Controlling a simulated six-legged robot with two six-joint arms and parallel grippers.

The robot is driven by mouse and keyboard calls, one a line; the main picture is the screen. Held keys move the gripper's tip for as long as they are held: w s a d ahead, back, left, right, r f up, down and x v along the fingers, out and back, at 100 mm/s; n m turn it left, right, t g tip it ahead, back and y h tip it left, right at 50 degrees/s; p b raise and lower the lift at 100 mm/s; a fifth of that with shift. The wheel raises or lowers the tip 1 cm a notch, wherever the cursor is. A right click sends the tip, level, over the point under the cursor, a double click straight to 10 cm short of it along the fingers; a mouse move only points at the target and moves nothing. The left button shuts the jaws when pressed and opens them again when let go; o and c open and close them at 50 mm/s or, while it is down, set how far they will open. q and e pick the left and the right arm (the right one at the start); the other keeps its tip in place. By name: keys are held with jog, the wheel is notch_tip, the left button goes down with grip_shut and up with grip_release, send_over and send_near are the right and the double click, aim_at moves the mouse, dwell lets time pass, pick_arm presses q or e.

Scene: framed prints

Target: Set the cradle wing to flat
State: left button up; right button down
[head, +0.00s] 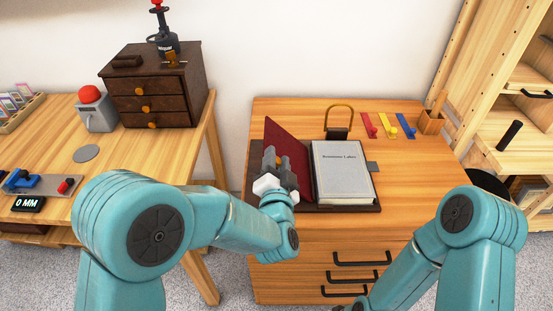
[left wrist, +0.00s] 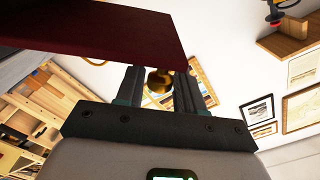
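The cradle is a dark brown stand (head: 342,210) on the wooden drawer cabinet. Its red wing (head: 284,146) stands steeply raised on the left side, tilted, not flat. The wing also fills the top of the left wrist view (left wrist: 110,32). My left gripper (head: 278,163) is at the wing's outer face. Its two fingers are on either side of a brass knob (left wrist: 159,80), which fills the gap between them. My right arm reaches down at the right; its gripper is cut off by the bottom edge.
A padlock-like block with a brass loop (head: 338,132) stands behind the book. Red, yellow and blue tags (head: 387,126) and a wooden holder (head: 431,122) are at the back right. A dark drawer chest (head: 155,88) stands on the left table. The cabinet's right top is clear.

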aim_at(250, 197)
pick_arm(q)
grip_shut()
jog(key=shift+f, duration=0.1)
jog(key=a+f+n+b, duration=0.2)
jog(key=f+b, duration=0.1)
jog(key=b, duration=0.2)
jog(key=a+f+n+b, duration=0.2)
jog(key=f+n+b, duration=0.1)
jog(key=b, duration=0.2)
jog(key=a+f+n+b, duration=0.2)
jog(key=f+b, duration=0.1)
jog(key=b, duration=0.2)
jog(key=shift+a+n+b, duration=0.3)
jog(key=shift+n+b, duration=0.1)
jog(key=shift+a+f+b, duration=0.15)
jog(key=shift+f+b, duration=0.3)
jog(key=shift+b, duration=0.1)
jog(key=shift+w+a+f+b, duration=0.1)
jog(key=shift+f+b, duration=0.2)
jog(key=shift+b, duration=0.05)
jog(key=shift+o, duration=1.9)
grip_release()
jog(key=shift+w+a+f, duration=0.1)
jog(key=shift+f, duration=0.05)
